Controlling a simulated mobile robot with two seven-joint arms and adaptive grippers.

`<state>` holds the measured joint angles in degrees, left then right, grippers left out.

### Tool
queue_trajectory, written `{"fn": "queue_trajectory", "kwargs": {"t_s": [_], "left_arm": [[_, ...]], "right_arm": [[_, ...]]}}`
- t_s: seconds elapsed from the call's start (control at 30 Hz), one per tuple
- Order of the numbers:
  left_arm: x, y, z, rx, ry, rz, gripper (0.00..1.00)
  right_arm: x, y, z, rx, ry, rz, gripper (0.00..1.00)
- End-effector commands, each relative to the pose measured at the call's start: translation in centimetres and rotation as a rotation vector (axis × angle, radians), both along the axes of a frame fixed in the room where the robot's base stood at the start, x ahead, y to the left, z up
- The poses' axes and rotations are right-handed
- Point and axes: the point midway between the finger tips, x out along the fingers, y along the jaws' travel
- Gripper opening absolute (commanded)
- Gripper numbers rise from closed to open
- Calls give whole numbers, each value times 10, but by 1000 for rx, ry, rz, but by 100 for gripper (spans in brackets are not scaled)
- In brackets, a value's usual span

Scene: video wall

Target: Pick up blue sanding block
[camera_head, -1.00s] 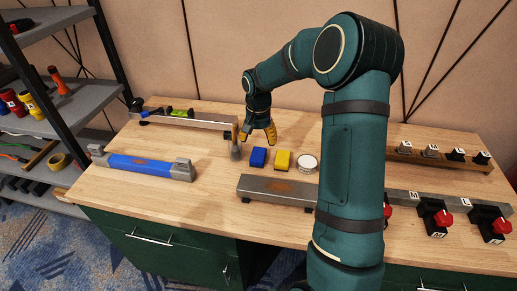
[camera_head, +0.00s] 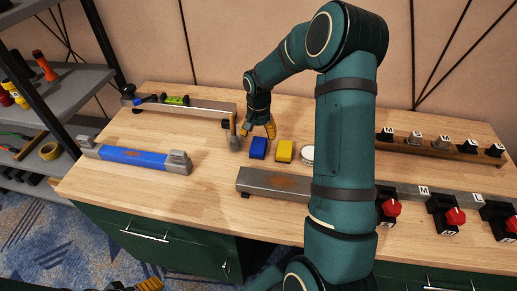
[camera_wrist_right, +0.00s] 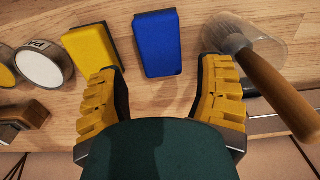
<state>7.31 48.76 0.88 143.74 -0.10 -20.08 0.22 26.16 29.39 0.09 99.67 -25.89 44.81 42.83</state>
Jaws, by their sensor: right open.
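The blue sanding block (camera_head: 258,149) lies on the wooden bench, left of a yellow block (camera_head: 284,151). In the right wrist view the blue block (camera_wrist_right: 158,45) lies just past the fingertips, roughly in line with the gap between them. My right gripper (camera_head: 258,128) is open and empty behind the blue block, its yellow fingers pointing down; its open fingers also show in the wrist view (camera_wrist_right: 162,72). My left gripper (camera_head: 146,286) shows only as yellow finger parts at the bottom edge; its opening is hidden.
A wooden-handled brush (camera_wrist_right: 258,80) stands in a clear cup close to one finger. A grey metal bar (camera_head: 272,183) lies in front.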

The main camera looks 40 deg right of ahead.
Motion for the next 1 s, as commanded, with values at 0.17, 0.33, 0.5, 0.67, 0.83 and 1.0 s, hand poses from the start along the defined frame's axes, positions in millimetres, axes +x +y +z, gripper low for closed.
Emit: {"fn": "queue_trajectory", "kwargs": {"t_s": [0.17, 0.33, 0.5, 0.67, 0.83, 1.0], "left_arm": [[0, 0, -2, 0, -1, 0, 73], [1, 0, -6, 0, -3, 0, 73], [2, 0, -12, 1, -5, 1, 73], [3, 0, -12, 1, -7, 2, 73], [2, 0, -11, 1, -6, 1, 73], [2, 0, -11, 1, -6, 1, 73]], "right_arm": [[0, 0, -8, 1, 1, 0, 66], [-1, 1, -31, 3, 3, 0, 66], [0, 3, -56, 5, 3, 3, 66], [1, 2, -60, 3, -1, 1, 66], [1, 2, -58, 2, -2, 1, 51], [1, 1, -58, 1, -2, 1, 19]]}}
